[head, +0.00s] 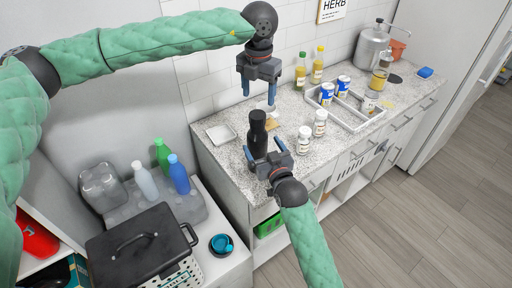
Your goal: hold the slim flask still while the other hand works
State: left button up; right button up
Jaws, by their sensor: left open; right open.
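The slim black flask (257,133) stands upright near the counter's front left part. My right gripper (264,149) is open at the flask's lower near side, with its fingers close to the flask; I cannot tell whether they touch it. My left gripper (259,93) is open above and beyond the flask, fingers pointing down. A small pale item (266,105) shows below the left fingers, partly hidden behind the flask.
Two white jars (304,139) stand right of the flask. A divided tray (350,119) holds blue-and-white cans. A square white dish (221,133) lies at left. Sauce bottles (300,72) stand at the wall. The counter's front edge is close to the flask.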

pick_arm(q)
jog(key=shift+w+a+f, duration=0.2)
jog(key=shift+w+a, duration=0.05)
jog(key=shift+w, duration=0.05)
pick_arm(e)
jog(key=x, duration=0.5)
jog(key=shift+a+f, duration=0.15)
jog(key=shift+a, duration=0.05)
jog(key=shift+w+a, duration=0.1)
jog(key=shift+w, duration=0.3)
pick_arm(q)
jog(key=shift+s+d+r, duration=0.2)
jog(key=shift+s, duration=0.1)
pick_arm(e)
jog(key=shift+w, duration=0.1)
pick_arm(q)
jog(key=shift+w+a+f, duration=0.1)
jog(key=shift+w, duration=0.05)
pick_arm(e)
jog(key=shift+w, duration=0.1)
